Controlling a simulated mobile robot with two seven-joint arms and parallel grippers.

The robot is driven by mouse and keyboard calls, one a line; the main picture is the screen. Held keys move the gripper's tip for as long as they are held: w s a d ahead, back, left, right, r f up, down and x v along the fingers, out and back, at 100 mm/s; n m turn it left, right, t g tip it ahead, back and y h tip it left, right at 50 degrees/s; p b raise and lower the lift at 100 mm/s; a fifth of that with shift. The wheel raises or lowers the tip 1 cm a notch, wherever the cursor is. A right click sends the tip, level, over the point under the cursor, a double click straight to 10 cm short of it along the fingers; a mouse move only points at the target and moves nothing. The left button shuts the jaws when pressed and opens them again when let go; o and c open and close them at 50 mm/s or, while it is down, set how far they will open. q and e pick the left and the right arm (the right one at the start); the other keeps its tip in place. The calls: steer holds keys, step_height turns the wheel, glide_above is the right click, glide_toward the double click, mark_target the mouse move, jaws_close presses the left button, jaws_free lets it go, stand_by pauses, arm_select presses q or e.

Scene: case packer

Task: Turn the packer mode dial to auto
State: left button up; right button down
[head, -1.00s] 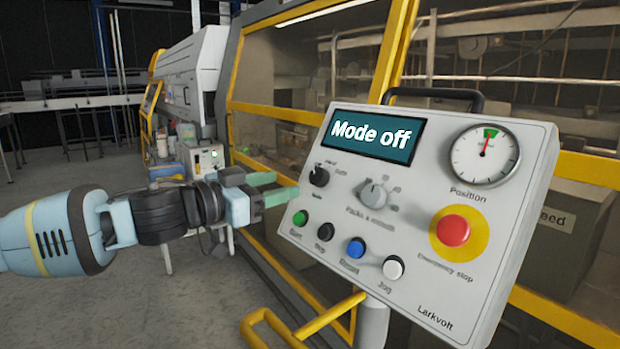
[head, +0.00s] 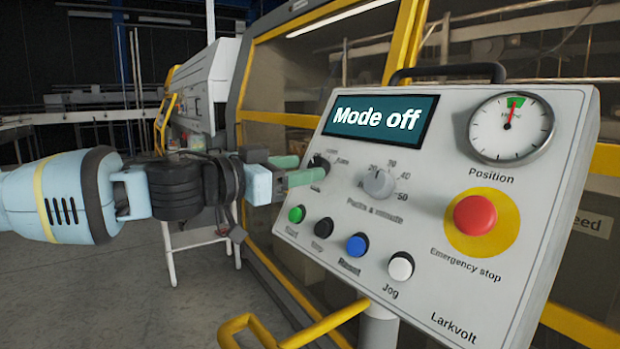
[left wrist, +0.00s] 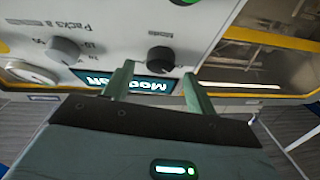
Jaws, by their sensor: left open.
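The mode dial (head: 318,163) is a small black knob at the upper left of the grey control panel (head: 450,300). Its pointer is too small to read. The display (head: 380,119) above it reads "Mode off". My left gripper (head: 304,168) is open, its green fingers pointing at the dial from the left and partly covering the dial's surroundings. In the left wrist view the panel is upside down, and the dial (left wrist: 161,60) shows between and just beyond the two fingertips (left wrist: 158,72). I cannot tell whether the fingers touch it. My right gripper is not in view.
The grey packs-a-minute knob (head: 378,183) is close to the right of the dial. Green (head: 296,214), black, blue (head: 356,245) and white buttons sit below. The red emergency stop (head: 475,215) is further right. A yellow rail (head: 325,325) stands below the panel.

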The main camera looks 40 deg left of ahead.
arm_select(q)
steer(key=shift+b+x, duration=0.35)
steer(key=shift+x, duration=0.65)
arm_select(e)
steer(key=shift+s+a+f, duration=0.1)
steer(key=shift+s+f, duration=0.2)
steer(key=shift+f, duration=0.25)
arm_select(q)
steer(key=c, duration=1)
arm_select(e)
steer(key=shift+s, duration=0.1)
